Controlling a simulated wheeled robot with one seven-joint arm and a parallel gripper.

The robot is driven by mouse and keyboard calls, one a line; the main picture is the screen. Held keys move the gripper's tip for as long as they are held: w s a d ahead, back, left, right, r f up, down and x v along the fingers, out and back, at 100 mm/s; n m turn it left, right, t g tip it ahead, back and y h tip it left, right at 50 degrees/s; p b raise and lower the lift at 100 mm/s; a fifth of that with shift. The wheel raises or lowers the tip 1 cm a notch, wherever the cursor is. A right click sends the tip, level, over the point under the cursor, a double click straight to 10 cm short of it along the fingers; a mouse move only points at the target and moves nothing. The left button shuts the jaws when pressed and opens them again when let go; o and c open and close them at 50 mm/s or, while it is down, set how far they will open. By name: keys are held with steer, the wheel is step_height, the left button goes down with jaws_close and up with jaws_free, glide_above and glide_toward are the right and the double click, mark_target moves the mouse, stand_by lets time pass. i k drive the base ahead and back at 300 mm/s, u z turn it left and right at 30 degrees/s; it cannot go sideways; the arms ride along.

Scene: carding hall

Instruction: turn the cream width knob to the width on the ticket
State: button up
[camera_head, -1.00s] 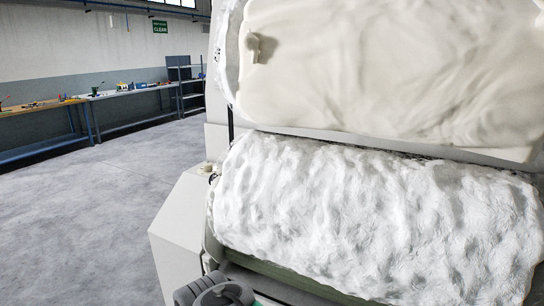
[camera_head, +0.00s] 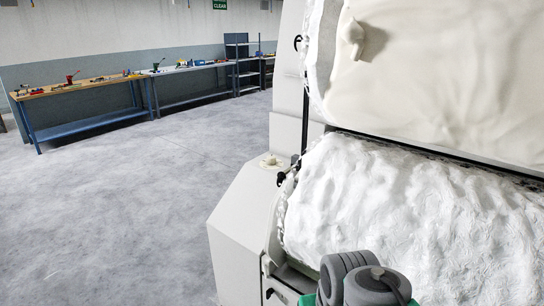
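A small cream knob (camera_head: 270,160) sits on a pale round base on top of the light grey side housing (camera_head: 238,222) of the carding machine, left of the white fibre roll. It is small here, and its pointer and any scale marks cannot be read. No ticket can be made out. My gripper is not in view; only grey rounded links of my arm show at the bottom edge, in front of the machine and below and right of the knob.
The white fibre roll (camera_head: 410,215) fills the lower right, under a cream cover (camera_head: 450,70) with a cream protrusion (camera_head: 350,35). Workbenches (camera_head: 85,88) with small tools and a dark shelf rack (camera_head: 240,68) line the far wall. The grey floor (camera_head: 120,210) at left is clear.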

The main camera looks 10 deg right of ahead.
mark_target(271, 159)
steer(key=u, duration=0.1)
steer(key=i, duration=0.2)
steer(key=u, duration=1.05)
steer(key=i, duration=1)
steer(key=u, duration=0.6)
steer(key=i, duration=1)
steer(key=z, duration=0.8)
steer(key=i, duration=0.8)
steer(key=z, duration=1.05)
steer(key=i, duration=0.25)
steer(key=z, duration=0.25)
